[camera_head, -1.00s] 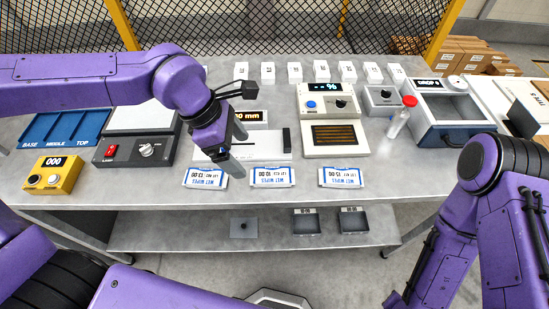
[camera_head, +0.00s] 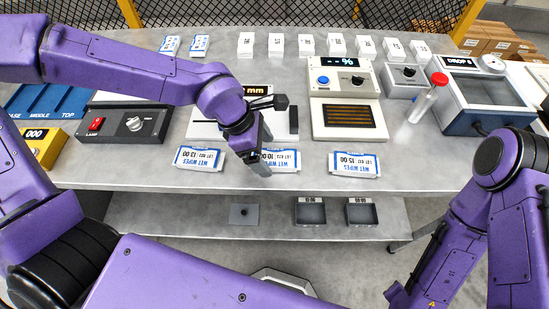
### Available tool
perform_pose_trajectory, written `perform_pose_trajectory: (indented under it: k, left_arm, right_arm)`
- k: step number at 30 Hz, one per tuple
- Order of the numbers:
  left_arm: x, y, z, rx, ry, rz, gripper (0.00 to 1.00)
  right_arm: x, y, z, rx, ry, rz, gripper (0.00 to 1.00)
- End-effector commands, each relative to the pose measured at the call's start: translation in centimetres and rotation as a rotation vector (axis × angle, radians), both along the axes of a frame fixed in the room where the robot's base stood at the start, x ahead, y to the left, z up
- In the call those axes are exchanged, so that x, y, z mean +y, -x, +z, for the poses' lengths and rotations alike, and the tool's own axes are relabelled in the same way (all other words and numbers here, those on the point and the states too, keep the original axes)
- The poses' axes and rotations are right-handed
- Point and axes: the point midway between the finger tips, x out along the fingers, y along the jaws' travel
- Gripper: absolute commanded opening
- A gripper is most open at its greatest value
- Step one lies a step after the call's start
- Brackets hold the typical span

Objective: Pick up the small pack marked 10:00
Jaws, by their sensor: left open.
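The small white and blue pack marked 10:00 (camera_head: 285,161) lies flat near the front edge of the table, its print upside down to me. My left gripper (camera_head: 259,166) is open and points down at the left end of this pack, hiding part of it. I cannot tell whether its fingers touch the pack. A similar pack marked 13:00 (camera_head: 200,159) lies to the left. One marked 15:00 (camera_head: 354,165) lies to the right. My right arm is at the right, with its gripper out of view.
Behind the gripper is a white device with a mm display (camera_head: 258,91). A lamp box (camera_head: 135,124) stands left. A lower shelf (camera_head: 180,215) holds small trays (camera_head: 311,211).

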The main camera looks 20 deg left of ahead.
Motion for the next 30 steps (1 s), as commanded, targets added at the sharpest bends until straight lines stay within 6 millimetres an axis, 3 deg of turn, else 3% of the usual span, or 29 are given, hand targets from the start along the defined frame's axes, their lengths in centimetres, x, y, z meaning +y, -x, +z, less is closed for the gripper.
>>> perform_pose_trajectory:
  k: [4, 11, 16, 17, 26, 30]
  left_arm:
    - [-0.8, -0.3, -2.1, 0.002, -0.003, 0.0, 0.89]
    - [-1.0, -0.3, -2.3, 0.0, 0.001, -0.001, 0.89]
    - [-1.0, -0.3, -2.3, 0.0, 0.0, -0.002, 0.37]
    - [-1.0, -0.3, -2.2, 0.0, 0.0, -0.002, 0.32]
    - [-1.0, -0.3, -2.1, -0.001, 0.001, -0.002, 0.32]
    - [-1.1, -0.4, -0.8, -0.004, 0.003, -0.002, 0.32]
  right_arm:
    - [0.0, 0.0, -0.1, 0.0, 0.0, 0.0, 0.0]
    - [0.0, 0.0, -0.1, 0.0, 0.0, 0.0, 0.0]
    - [0.0, 0.0, -0.1, 0.0, 0.0, 0.0, 0.0]
    - [0.0, 0.0, -0.1, 0.0, 0.0, 0.0, 0.0]
    - [0.0, 0.0, -0.1, 0.0, 0.0, 0.0, 0.0]
    - [0.0, 0.0, 0.0, 0.0, 0.0, 0.0, 0.0]
